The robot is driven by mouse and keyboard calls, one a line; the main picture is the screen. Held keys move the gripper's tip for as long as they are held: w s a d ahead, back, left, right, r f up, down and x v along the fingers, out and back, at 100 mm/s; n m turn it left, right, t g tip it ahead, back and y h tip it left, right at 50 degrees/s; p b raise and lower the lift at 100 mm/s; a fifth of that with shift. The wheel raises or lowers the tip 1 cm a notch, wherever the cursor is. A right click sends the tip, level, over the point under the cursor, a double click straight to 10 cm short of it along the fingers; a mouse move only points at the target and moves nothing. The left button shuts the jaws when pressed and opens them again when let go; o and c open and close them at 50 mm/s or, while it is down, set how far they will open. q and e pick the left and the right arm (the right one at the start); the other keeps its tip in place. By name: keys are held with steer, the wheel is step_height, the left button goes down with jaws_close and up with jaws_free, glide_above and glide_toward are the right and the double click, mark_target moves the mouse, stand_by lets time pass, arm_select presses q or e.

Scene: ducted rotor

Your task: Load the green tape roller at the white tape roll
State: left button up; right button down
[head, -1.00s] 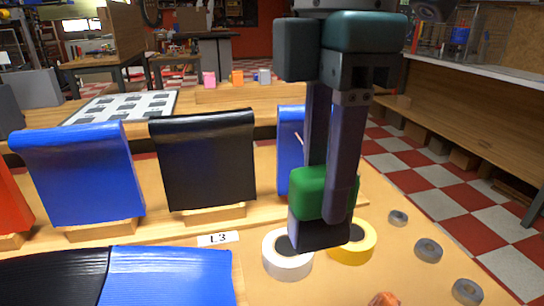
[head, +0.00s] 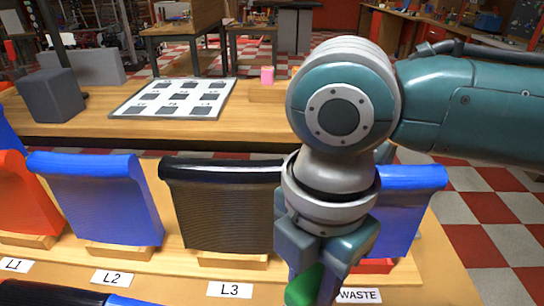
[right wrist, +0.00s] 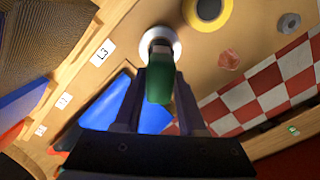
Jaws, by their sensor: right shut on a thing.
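My right gripper (right wrist: 160,80) is shut on the green tape roller (right wrist: 158,88). The roller's green body also shows at the bottom edge of the head view (head: 304,288), partly hidden by my right gripper. The yellow tape roll (right wrist: 226,12) is beside the white one, cut by the top edge. Both rolls are outside the head view. My left gripper is not in view.
Blue (head: 95,200), black (head: 222,205) and red (head: 18,200) upright panels stand in a row behind labels L1, L2, L3 and WASTE (head: 358,295). A grey ring (right wrist: 288,22) and a reddish lump (right wrist: 229,60) lie near the yellow roll. The table edge borders the checkered floor.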

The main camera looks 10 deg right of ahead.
steer(key=shift+w+d+f+n, duration=0.1)
steer(key=shift+f+n, duration=0.15)
steer(key=shift+n, duration=0.05)
steer(key=shift+f+b, duration=0.25)
steer(key=shift+b, duration=0.05)
steer(key=f+b, duration=0.5)
steer(key=shift+s+a, duration=0.2)
steer(key=shift+a, duration=0.05)
steer(key=shift+f+b, duration=0.3)
steer(key=shift+b, duration=0.35)
steer(key=shift+f, duration=0.45)
steer(key=shift+d+f, duration=0.1)
stand_by(1.2)
stand_by(0.4)
